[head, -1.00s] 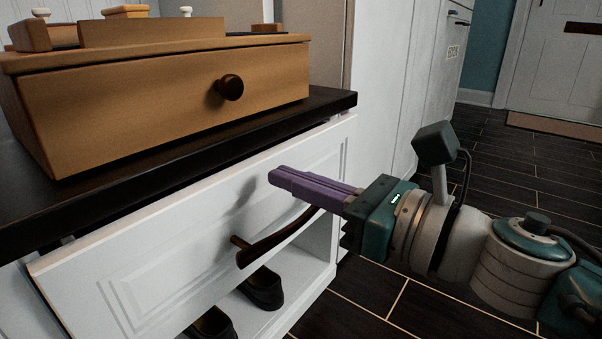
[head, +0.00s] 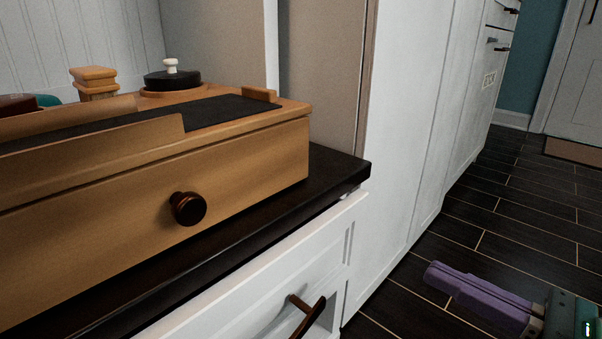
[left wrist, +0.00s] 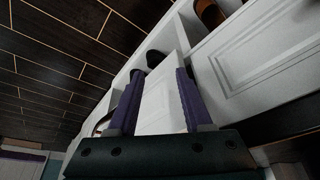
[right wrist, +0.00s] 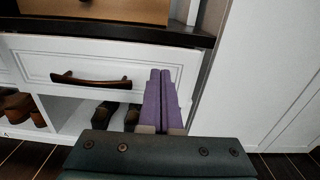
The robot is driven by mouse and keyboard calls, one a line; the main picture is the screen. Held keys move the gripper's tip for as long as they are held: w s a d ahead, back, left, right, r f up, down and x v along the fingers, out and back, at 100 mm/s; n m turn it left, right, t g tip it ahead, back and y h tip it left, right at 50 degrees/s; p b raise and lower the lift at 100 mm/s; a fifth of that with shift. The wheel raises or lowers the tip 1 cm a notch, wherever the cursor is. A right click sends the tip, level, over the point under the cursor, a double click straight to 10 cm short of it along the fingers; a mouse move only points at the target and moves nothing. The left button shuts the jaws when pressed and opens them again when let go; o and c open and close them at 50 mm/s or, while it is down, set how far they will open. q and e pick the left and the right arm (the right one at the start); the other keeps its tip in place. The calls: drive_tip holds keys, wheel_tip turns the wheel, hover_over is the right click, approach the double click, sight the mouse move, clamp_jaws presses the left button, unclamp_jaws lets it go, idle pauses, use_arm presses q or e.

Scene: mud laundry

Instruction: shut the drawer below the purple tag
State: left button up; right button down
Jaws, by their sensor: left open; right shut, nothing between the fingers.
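A white drawer front (head: 305,250) with a dark curved handle (head: 309,318) is below the black counter. The right wrist view shows this front (right wrist: 150,68) and its handle (right wrist: 90,79) close under the counter; I cannot tell whether it is fully flush. No purple tag can be made out. My right gripper (head: 432,272) is shut and empty, to the right of the drawer in the head view; its fingers (right wrist: 160,74) overlap the front's right end in the right wrist view. My left gripper (left wrist: 155,92) is open, with white cabinetry beyond its fingers, and is out of the head view.
A wooden box (head: 250,165) with a dark knob stands on the black counter (head: 335,165). Shoes (right wrist: 103,115) sit on the open shelf below the drawer. A tall white cabinet (head: 405,130) stands to the right. The dark plank floor (head: 500,210) is clear there.

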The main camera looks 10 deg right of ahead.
drive_tip(key=b, duration=0.2)
approach(320, 237)
drive_tip(key=b+x, duration=0.2)
drive_tip(key=x, duration=0.3)
drive_tip(key=shift+w+a, duration=0.15)
drive_tip(key=shift+w, duration=0.1)
drive_tip(key=shift+w+a, duration=0.15)
drive_tip(key=shift+a, duration=0.15)
drive_tip(key=shift+w+a, duration=0.1)
drive_tip(key=shift+a, duration=0.05)
drive_tip(key=shift+w+r, duration=0.15)
drive_tip(key=shift+w, duration=0.1)
use_arm(q)
drive_tip(key=s+f, duration=0.1)
drive_tip(key=a+f, duration=0.1)
drive_tip(key=f, duration=0.1)
drive_tip(key=s+f, duration=0.1)
drive_tip(key=shift+s+a+f, duration=0.3)
drive_tip(key=shift+s, duration=0.05)
